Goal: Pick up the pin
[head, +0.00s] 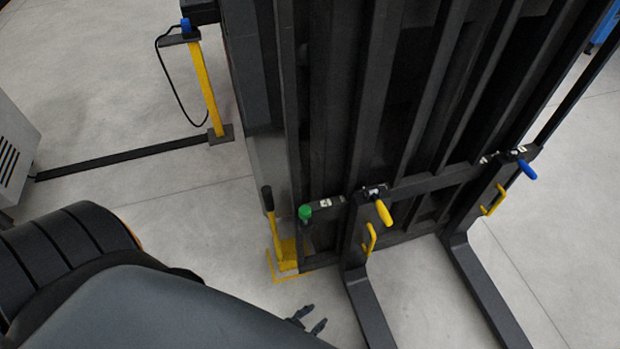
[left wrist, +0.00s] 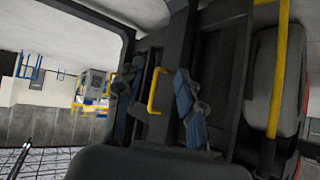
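No loose pin can be picked out for certain. On the dark forklift carriage (head: 405,190), in the head view, are a green knob (head: 306,212), a yellow grip (head: 384,212) and a blue grip (head: 526,169); I cannot tell which is the pin. My left gripper (head: 308,319) is at the bottom of the head view, below and apart from the carriage. In the left wrist view its two blue-padded fingers (left wrist: 158,78) stand apart and empty. A yellow bracket handle (left wrist: 154,91) shows between them, farther off. My right gripper is not in view.
Two dark forks (head: 367,305) (head: 487,290) reach down from the carriage, each with a yellow bracket handle (head: 370,239) (head: 493,200). A yellow lever with a black grip (head: 268,205) stands left of the green knob. A yellow post (head: 207,88) stands farther left. Grey floor (head: 190,225) is open between.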

